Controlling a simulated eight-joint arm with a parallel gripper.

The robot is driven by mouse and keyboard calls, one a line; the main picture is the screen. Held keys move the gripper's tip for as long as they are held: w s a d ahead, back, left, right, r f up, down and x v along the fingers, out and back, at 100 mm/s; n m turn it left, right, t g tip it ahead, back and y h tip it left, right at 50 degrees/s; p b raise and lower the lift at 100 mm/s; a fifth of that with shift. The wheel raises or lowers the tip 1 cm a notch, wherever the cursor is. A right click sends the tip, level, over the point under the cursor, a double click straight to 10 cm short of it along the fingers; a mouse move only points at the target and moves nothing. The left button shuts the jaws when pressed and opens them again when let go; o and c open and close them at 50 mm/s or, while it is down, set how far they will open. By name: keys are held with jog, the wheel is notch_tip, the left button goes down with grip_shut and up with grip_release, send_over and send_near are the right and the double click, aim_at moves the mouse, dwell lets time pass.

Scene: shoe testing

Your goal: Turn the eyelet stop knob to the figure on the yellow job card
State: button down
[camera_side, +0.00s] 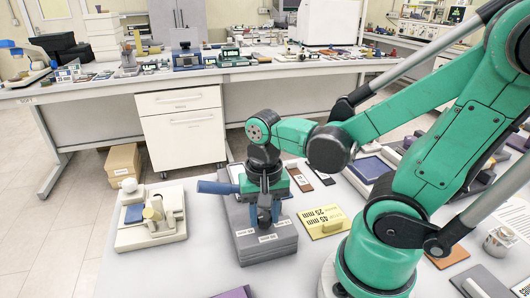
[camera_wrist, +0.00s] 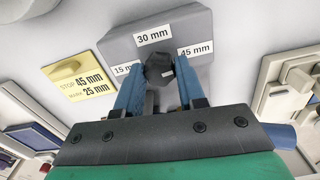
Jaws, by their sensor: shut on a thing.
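The grey eyelet device (camera_side: 231,217) stands on the light table, and its grey body also shows in the wrist view (camera_wrist: 190,28). Its black faceted knob (camera_wrist: 160,66) sits among labels reading 15 mm at left, 30 mm at top and 45 mm (camera_wrist: 196,50) at right. A small pale mark shows on the knob's right part, but I cannot tell exactly where it points. My gripper (camera_wrist: 158,82) is shut on the knob, a blue finger on each side; in the side view my gripper (camera_side: 264,214) hides it. The yellow job card (camera_wrist: 77,74) reads STOP 45 mm, MARK 25 mm.
The yellow card (camera_side: 322,221) lies just right of the device. A blue handle (camera_side: 216,187) sticks out at the device's left. A cream fixture (camera_side: 152,236) stands further left. Dark and brown strips lie behind the card. The table in front of the device is mostly clear.

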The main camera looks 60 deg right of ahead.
aim_at(264, 216)
jog(key=shift+m, duration=0.6)
jog(key=c, duration=0.5)
grip_release()
jog(key=shift+r, duration=2.85)
